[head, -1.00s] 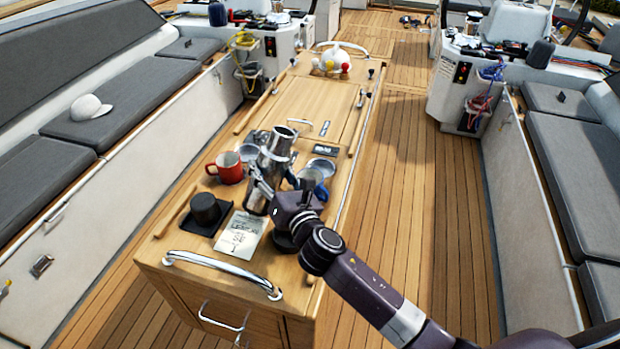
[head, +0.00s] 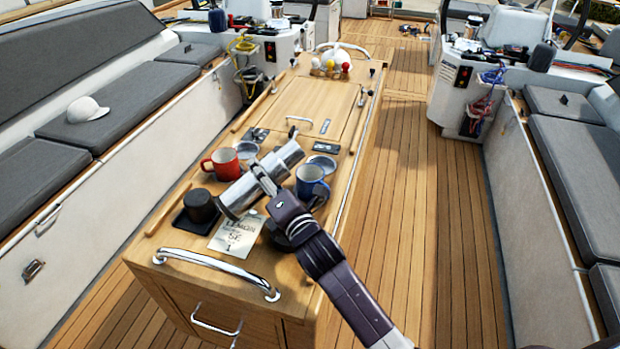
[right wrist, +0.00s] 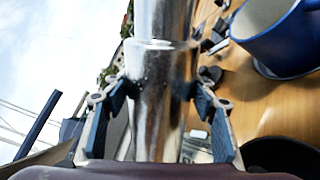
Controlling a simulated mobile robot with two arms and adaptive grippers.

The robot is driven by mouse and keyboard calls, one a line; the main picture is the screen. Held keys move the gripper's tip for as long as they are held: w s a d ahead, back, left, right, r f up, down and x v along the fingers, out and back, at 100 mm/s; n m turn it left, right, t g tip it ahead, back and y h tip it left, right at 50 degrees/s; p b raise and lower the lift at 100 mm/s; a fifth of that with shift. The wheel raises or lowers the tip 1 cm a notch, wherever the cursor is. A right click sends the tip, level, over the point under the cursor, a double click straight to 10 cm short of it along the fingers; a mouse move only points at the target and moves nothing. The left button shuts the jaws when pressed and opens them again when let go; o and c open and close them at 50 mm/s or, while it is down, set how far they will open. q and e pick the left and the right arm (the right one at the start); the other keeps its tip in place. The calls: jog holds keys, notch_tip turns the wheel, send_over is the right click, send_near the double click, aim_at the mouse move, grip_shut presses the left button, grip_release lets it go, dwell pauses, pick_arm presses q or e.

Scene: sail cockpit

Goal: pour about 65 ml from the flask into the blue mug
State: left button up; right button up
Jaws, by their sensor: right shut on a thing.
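The steel flask (head: 240,190) is held by my right gripper (head: 266,178) above the wooden cockpit table. It is tilted, its upper end up and to the right, towards the blue mug (head: 312,182). The blue mug stands upright on the table, just right of the flask's upper end. In the right wrist view the flask (right wrist: 158,100) fills the space between the fingers of the gripper (right wrist: 160,108), and the mug (right wrist: 280,38) shows at the upper right. I see no liquid stream. My left gripper is not in view.
A red mug (head: 226,164) stands left of the flask. A black lid-like cup (head: 201,205) sits on a dark mat, beside a printed card (head: 236,232). A steel handrail (head: 220,262) crosses the table's near end. Several coloured balls stand at its far end.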

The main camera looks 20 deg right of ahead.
jog(key=f+m+b, duration=0.2)
jog(key=shift+s+a+b, duration=0.1)
jog(key=shift+a+b, duration=0.1)
jog(key=shift+b, duration=0.1)
jog(key=shift+d+r+p, duration=0.2)
jog(key=shift+r+p, duration=0.25)
jog(key=shift+p, duration=0.4)
jog(key=shift+d+m, duration=0.1)
jog(key=shift+m, duration=0.3)
jog(key=shift+d+m, duration=0.2)
jog(key=shift+m, duration=0.1)
jog(key=shift+w+r+m+p, duration=0.2)
jog(key=shift+r+m+p, duration=0.2)
jog(key=shift+p, duration=0.45)
jog(key=shift+d+r+m+y+p, duration=0.2)
jog(key=shift+r+m+y+p, duration=0.1)
jog(key=shift+r+m+p, duration=0.6)
jog(key=shift+a+f, duration=0.25)
jog(key=shift+s+a, duration=0.1)
jog(key=shift+a, duration=0.1)
